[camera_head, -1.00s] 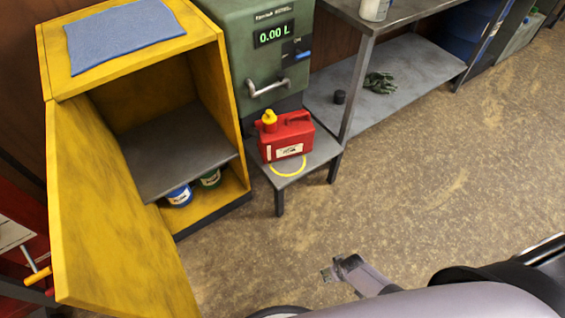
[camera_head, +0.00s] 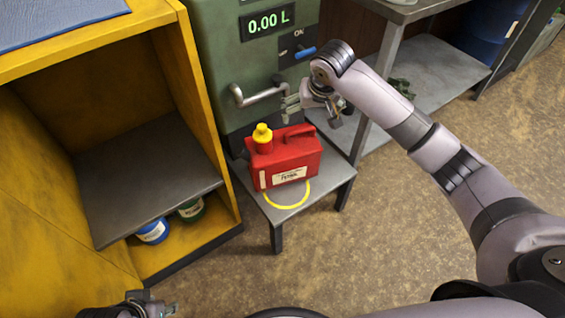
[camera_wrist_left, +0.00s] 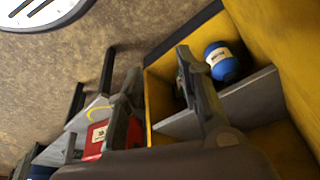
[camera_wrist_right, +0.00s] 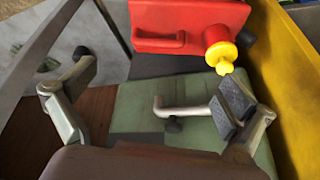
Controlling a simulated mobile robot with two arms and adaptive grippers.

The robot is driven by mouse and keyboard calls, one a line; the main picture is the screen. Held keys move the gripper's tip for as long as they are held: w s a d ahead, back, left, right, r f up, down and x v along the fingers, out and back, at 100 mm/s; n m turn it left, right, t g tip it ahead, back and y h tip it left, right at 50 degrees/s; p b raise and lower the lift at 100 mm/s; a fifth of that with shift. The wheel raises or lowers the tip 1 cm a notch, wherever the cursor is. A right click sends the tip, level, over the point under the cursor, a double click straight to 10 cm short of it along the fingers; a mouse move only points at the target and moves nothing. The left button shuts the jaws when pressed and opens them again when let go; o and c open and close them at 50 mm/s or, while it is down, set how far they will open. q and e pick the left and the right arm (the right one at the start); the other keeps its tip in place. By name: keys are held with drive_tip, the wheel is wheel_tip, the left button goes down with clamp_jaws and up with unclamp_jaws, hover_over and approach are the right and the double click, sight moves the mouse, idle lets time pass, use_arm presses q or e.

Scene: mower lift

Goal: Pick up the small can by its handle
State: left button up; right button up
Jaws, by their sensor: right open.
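The small can (camera_head: 287,158) is red with a yellow cap and stands upright on a small grey stand (camera_head: 330,182). Its handle (camera_head: 297,132) is on top, to the right of the cap. My right gripper (camera_head: 318,106) is open and empty, above and slightly behind the can, apart from it. In the right wrist view, the can (camera_wrist_right: 195,22) is at the top, beyond the spread fingers (camera_wrist_right: 155,85). My left gripper (camera_head: 158,304) is at the bottom left edge. Its fingers (camera_wrist_left: 155,70) are spread and empty in the left wrist view, where part of the can (camera_wrist_left: 98,135) shows.
A green dispenser (camera_head: 225,60) with a bar handle (camera_head: 262,94) stands behind the can, close to my right gripper. A yellow cabinet (camera_head: 185,90) stands left, holding a blue tin (camera_head: 153,232). A workbench (camera_head: 420,8) is at right. The floor in front is clear.

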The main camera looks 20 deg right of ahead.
drive_tip(key=b+x, duration=0.1)
drive_tip(key=x, duration=0.3)
use_arm(q)
drive_tip(key=w+d+r+t+h+b, duration=0.1)
drive_tip(key=w+d+r+t, duration=0.2)
drive_tip(key=w, duration=0.4)
drive_tip(key=w+d+r+t+h+b, duration=0.1)
drive_tip(key=w+d+r+t+b, duration=0.15)
drive_tip(key=w+t, duration=0.35)
use_arm(e)
approach(298, 139)
drive_tip(key=shift+d+f+p, duration=0.2)
drive_tip(key=shift+f+p, duration=0.1)
drive_tip(key=shift+w+f, duration=0.15)
drive_tip(key=shift+f, duration=0.15)
drive_tip(key=b+x, duration=0.2)
drive_tip(key=x, duration=0.2)
drive_tip(key=shift+a+f+b, duration=0.15)
drive_tip(key=shift+b, duration=0.25)
drive_tip(key=shift+w+f, duration=0.1)
drive_tip(key=shift+w, duration=0.05)
use_arm(q)
drive_tip(key=w+d+r+t+h, duration=0.1)
drive_tip(key=w+r+t, duration=0.1)
drive_tip(key=r, duration=0.5)
drive_tip(key=w+d+r+t+h, duration=0.1)
drive_tip(key=r+t, duration=0.4)
drive_tip(key=r, duration=0.1)
drive_tip(key=shift+w+r+m+h, duration=0.35)
drive_tip(key=shift+w+m+h, duration=0.05)
